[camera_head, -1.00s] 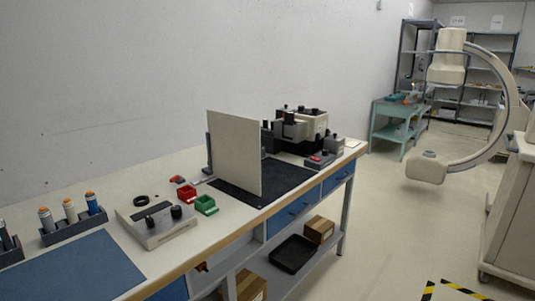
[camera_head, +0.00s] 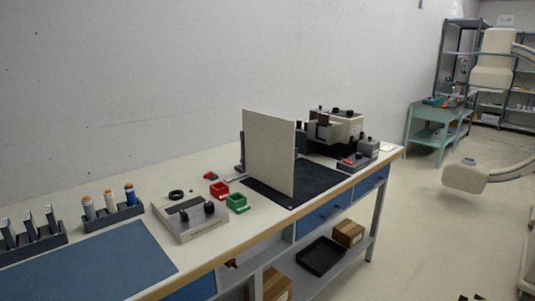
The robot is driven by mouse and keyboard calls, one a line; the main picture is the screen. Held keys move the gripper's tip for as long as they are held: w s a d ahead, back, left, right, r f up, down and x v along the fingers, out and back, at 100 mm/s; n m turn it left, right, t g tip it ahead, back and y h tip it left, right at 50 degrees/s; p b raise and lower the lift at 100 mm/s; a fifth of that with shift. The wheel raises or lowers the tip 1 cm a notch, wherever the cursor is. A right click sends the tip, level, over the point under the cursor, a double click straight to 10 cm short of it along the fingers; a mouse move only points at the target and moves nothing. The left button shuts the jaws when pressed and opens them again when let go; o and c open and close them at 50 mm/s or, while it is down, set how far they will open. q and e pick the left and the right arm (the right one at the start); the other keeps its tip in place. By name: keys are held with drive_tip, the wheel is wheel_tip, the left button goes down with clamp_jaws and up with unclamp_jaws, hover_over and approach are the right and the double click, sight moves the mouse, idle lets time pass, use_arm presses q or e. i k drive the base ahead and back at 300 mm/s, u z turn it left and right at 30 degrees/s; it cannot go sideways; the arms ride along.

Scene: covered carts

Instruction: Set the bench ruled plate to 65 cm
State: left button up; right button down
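A workbench (camera_head: 150,178) with a pale top runs from the lower left to the middle right. A flat upright pale panel (camera_head: 269,152) stands on a dark mat (camera_head: 310,180) on the bench. No ruling or numbers can be made out on the panel, so I cannot tell whether it is the ruled plate. A grey device with two black knobs (camera_head: 190,217) sits nearer on the bench.
Red (camera_head: 219,189) and green (camera_head: 237,203) small bins stand before the panel. A grey and black machine (camera_head: 335,130) is behind it. A blue mat (camera_head: 95,262) and bottle racks (camera_head: 113,216) are at the left. Open floor (camera_head: 430,235) lies right of the bench.

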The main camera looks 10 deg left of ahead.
sight(268, 142)
drive_tip(key=z, duration=0.5)
drive_tip(key=k, duration=1.2)
drive_tip(key=z, duration=0.95)
drive_tip(key=i, duration=3.55)
drive_tip(key=u, duration=0.8)
drive_tip(key=i, duration=1.5)
drive_tip(key=u, duration=1.2)
